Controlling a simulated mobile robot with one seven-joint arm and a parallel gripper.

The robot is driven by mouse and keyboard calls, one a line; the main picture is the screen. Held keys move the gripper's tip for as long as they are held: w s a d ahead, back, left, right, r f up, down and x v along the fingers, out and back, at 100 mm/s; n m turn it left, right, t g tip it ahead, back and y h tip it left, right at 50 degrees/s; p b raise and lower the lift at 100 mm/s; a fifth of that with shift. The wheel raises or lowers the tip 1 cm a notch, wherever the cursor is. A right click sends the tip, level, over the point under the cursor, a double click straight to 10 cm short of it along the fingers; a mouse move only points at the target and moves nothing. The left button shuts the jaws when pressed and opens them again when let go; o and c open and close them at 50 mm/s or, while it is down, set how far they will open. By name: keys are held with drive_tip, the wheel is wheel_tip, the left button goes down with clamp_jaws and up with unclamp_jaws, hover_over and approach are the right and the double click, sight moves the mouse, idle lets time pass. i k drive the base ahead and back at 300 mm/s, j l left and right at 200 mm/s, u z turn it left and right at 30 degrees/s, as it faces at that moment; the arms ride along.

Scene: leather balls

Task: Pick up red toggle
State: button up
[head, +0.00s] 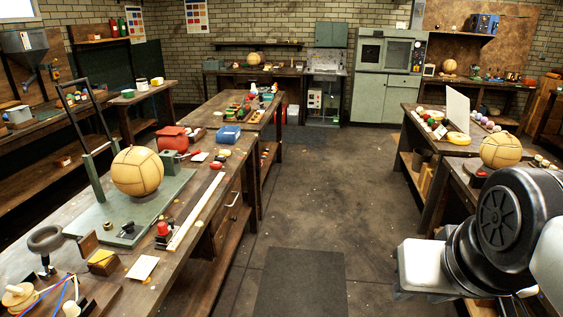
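I cannot tell for certain which thing is the red toggle. A small red knob on a black base (162,231) stands near the front edge of the left workbench (207,214), beside a long pale ruler-like strip (196,211). A smaller red piece (217,165) lies farther back on the same bench. On the right bench another red bit (481,172) shows beside a tan leather ball (501,150). My arm fills the lower right, well away from the left bench. A pale block at its near end may be part of my gripper; no fingertips show clearly.
A large tan ball (138,171) rests on a green metal plate (133,208) with an upright black handle frame (82,125) on the left bench. A red pouch-like container (172,140) and blue box (228,134) stand farther back. The middle floor (325,205) is clear, with a dark mat (301,283).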

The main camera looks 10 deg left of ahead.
sight(163, 230)
drive_tip(key=i+u, duration=0.15)
drive_tip(key=i, duration=0.35)
drive_tip(key=i+l+u, duration=0.2)
drive_tip(key=i, duration=0.3)
drive_tip(key=i+u, duration=0.15)
drive_tip(key=i, duration=0.35)
drive_tip(key=i+j+u, duration=0.1)
drive_tip(key=u, duration=0.3)
drive_tip(key=i+u, duration=0.3)
drive_tip(key=u, duration=0.15)
drive_tip(key=i+u, duration=0.2)
drive_tip(key=u, duration=0.2)
drive_tip(key=i+l+u, duration=0.1)
drive_tip(key=u, duration=0.3)
drive_tip(key=i+u, duration=0.3)
